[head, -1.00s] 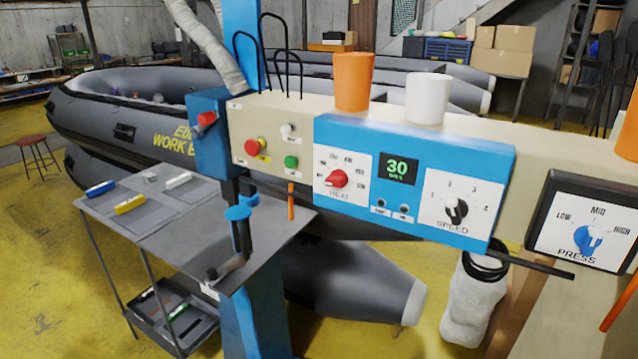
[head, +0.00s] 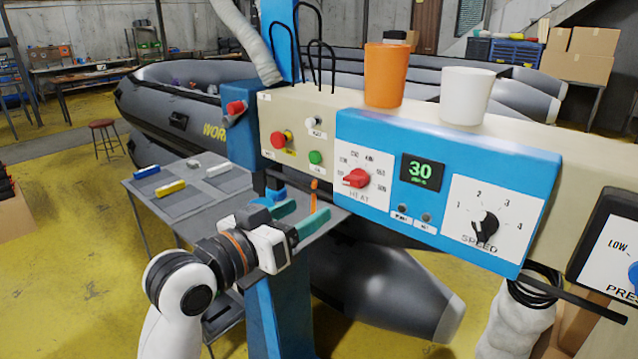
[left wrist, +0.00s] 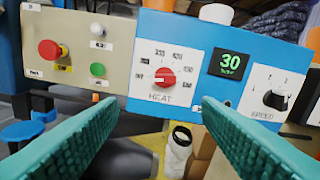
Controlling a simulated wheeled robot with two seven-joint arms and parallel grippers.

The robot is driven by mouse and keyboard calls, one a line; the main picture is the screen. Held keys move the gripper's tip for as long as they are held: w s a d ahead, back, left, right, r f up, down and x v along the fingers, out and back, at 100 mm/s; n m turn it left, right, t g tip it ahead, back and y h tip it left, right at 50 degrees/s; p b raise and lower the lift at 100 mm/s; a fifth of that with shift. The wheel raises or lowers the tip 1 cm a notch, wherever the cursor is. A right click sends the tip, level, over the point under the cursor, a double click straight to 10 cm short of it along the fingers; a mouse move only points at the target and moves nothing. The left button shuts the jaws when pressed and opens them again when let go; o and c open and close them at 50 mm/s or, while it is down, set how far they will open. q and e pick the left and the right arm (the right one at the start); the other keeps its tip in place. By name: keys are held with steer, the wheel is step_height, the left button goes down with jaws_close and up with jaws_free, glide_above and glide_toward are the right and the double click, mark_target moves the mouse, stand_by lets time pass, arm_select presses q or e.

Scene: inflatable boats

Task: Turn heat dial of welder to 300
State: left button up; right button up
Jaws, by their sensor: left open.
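The welder's blue control panel (head: 445,165) carries a red heat dial (head: 357,178) on a white plate at its left. In the left wrist view the heat dial (left wrist: 165,76) is near the middle, its white mark toward the left of the scale. The scale numbers are too small to read surely. My left gripper (head: 310,208) has teal fingers, is open and empty, and is below and in front of the dial, apart from it. In the left wrist view its fingers (left wrist: 160,100) spread below either side of the dial. My right gripper is not in view.
A green display (head: 421,171) reads 30, with a black speed dial (head: 485,226) to its right. Orange (head: 385,75) and white (head: 467,95) cups stand on top of the welder. A red button (head: 279,140) and green button (head: 316,157) are left of the panel. A grey table (head: 225,205) stands below.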

mark_target(349, 181)
arm_select(q)
steer(key=p+x, duration=0.1)
steer(key=x, duration=0.5)
steer(key=r+p+x, duration=0.1)
steer(key=x, duration=0.3)
steer(key=shift+d+r+p, duration=0.15)
steer(key=shift+d+p, duration=0.1)
steer(key=shift+p, duration=0.1)
steer(key=shift+w+d, duration=0.3)
steer(key=shift+w, duration=0.05)
steer(key=c, duration=1)
